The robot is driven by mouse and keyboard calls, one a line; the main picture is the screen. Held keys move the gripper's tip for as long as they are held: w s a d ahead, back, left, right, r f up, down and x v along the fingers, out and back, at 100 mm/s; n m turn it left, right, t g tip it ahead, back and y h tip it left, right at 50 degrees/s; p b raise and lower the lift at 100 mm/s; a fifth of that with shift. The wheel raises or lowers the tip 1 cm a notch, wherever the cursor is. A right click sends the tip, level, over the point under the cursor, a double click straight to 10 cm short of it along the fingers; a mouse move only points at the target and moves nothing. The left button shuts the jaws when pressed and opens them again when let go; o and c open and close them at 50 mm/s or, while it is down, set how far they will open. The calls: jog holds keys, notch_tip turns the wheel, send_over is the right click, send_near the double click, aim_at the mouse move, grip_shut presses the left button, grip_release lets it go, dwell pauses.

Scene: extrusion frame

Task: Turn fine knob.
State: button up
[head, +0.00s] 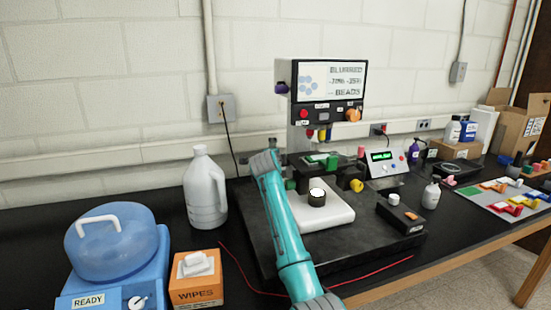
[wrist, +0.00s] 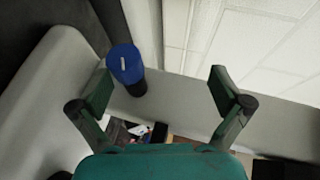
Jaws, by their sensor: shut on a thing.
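The instrument (head: 330,82) stands on a black base, with a display head above a small stage. A purple knob (head: 281,88) sticks out from the left of its head, an orange knob (head: 353,115) sits on its front and a yellow knob (head: 357,185) is by the stage. In the wrist view, a blue knob (wrist: 125,64) with a white mark on its end sits beside the left finger. My gripper (wrist: 160,88) is shut on the blue knob, though its fingers look well apart; the contact is not clear. In the head view my arm hides the gripper.
A white jug (head: 205,190) stands left of the instrument. A blue-lidded machine (head: 110,245) and an orange wipes box (head: 196,282) are at the front left. A small black box (head: 400,214) and a white bottle (head: 431,195) stand on the right. A red cable runs along the bench front.

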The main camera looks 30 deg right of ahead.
jog(key=shift+t, duration=0.4)
jog(key=r, duration=0.1)
jog(key=a+r, duration=0.1)
jog(key=r, duration=0.2)
jog(key=shift+w+a+r, duration=0.1)
jog(key=shift+a, duration=0.3)
jog(key=shift+c, duration=0.4)
jog(key=shift+w+a, duration=0.1)
jog(key=shift+a, duration=0.15)
jog(key=shift+c, duration=0.7)
jog(key=s+a+r, duration=0.2)
jog(key=a+r, duration=0.1)
jog(key=r, duration=0.3)
jog(key=shift+r, duration=0.25)
